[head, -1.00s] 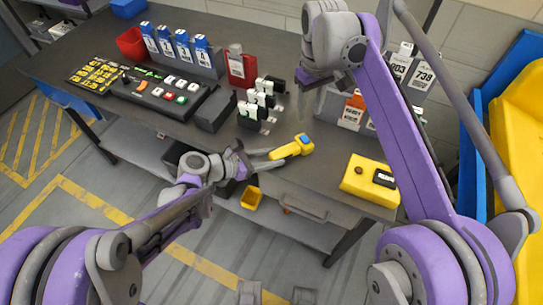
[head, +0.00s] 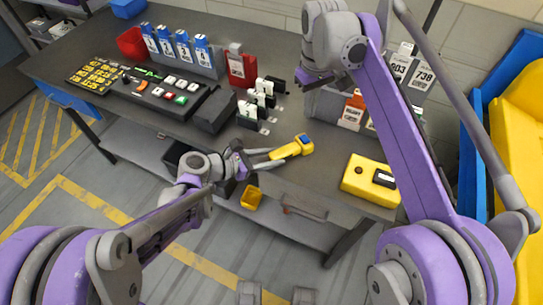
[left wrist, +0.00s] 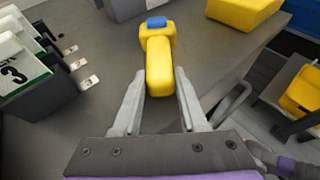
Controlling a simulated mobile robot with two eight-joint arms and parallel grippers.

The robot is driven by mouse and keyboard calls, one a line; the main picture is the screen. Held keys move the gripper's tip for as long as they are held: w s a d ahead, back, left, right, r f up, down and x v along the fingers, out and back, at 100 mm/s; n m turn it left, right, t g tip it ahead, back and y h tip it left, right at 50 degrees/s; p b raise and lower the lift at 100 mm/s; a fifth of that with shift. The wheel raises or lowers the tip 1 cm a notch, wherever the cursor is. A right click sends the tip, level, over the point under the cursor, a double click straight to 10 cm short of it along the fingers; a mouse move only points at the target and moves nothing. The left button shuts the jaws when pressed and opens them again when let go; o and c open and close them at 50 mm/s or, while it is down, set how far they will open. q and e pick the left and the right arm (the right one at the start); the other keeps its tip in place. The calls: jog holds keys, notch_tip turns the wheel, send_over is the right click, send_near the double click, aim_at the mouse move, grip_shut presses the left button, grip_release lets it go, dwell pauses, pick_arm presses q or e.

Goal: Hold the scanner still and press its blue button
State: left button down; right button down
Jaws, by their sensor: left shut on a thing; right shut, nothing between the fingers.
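The yellow scanner (head: 288,151) is at the front edge of the grey table, its handle toward my left arm. Its blue button (head: 305,139) is on the head end, facing up; it also shows in the left wrist view (left wrist: 156,22). My left gripper (head: 268,158) is shut on the scanner's handle, one finger on each side, as the left wrist view (left wrist: 160,88) shows. My right gripper (head: 308,80) is shut and empty, above the back of the table, apart from the scanner and its button. Its fingertips are small and hard to make out.
A yellow box (head: 362,174) with a dark panel lies right of the scanner. Black holders with white cards (head: 262,100) stand behind and left of it. A grey bin (head: 335,105) stands below my right gripper. The table between scanner and yellow box is clear.

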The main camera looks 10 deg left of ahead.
aim_at(307, 142)
dwell(1.0)
jog(key=m+t+y, duration=0.1)
jog(key=m+t, duration=0.1)
jog(key=m, duration=0.7)
jog(key=m+t+y, duration=0.1)
jog(key=m+t, duration=0.2)
jog(key=m, duration=0.7)
jog(key=s+r+m+t+y, duration=0.1)
jog(key=m+t, duration=0.2)
jog(key=m, duration=0.7)
jog(key=shift+d+y, duration=0.4)
jog(key=shift+f, duration=4.4)
